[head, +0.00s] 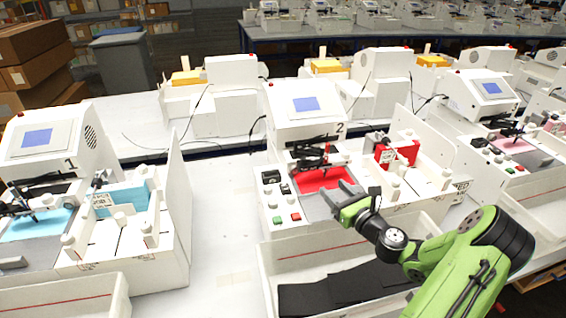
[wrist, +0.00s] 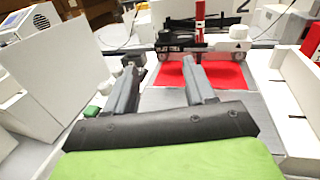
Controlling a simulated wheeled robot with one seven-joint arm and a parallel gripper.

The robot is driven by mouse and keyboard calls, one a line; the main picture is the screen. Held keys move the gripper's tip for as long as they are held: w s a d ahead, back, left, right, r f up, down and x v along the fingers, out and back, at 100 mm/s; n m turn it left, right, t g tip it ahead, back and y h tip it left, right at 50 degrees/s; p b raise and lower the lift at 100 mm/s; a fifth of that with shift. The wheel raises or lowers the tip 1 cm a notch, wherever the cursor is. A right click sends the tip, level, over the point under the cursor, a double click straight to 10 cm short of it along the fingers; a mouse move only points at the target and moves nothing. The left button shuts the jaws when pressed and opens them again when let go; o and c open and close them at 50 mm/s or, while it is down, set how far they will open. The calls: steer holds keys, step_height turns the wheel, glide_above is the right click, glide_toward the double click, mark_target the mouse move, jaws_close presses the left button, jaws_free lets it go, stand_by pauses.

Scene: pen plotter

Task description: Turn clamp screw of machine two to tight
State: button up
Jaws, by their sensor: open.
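Machine two (head: 310,110), a white plotter marked 2, stands in the middle of the head view. A red sheet (head: 322,179) lies on its grey bed. A dark carriage with a red upright pen (head: 326,155) stands over the sheet; the pen also shows in the wrist view (wrist: 198,22). I cannot clearly make out the clamp screw among the small parts at the carriage. My gripper (head: 338,193) is over the front of the bed. In the wrist view its grey fingers (wrist: 160,68) are apart and empty, pointing towards the carriage, with the red sheet beyond.
Machine one (head: 45,140) stands at the left, another plotter (head: 490,95) at the right. Machine two has a green button (head: 277,220), a red button (head: 296,217) and a front tray (head: 262,270) with dark sheets. White walls flank the bed in the wrist view.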

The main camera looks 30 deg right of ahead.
mark_target(307, 161)
steer(key=shift+w+d+m+h, duration=0.1)
steer(key=shift+d+m+h, duration=0.2)
steer(key=shift+m, duration=0.1)
steer(key=w, duration=0.7)
steer(key=w+p, duration=0.1)
steer(key=w, duration=0.7)
steer(key=shift+w+d, duration=0.2)
steer(key=shift+w, duration=0.05)
jaws_close()
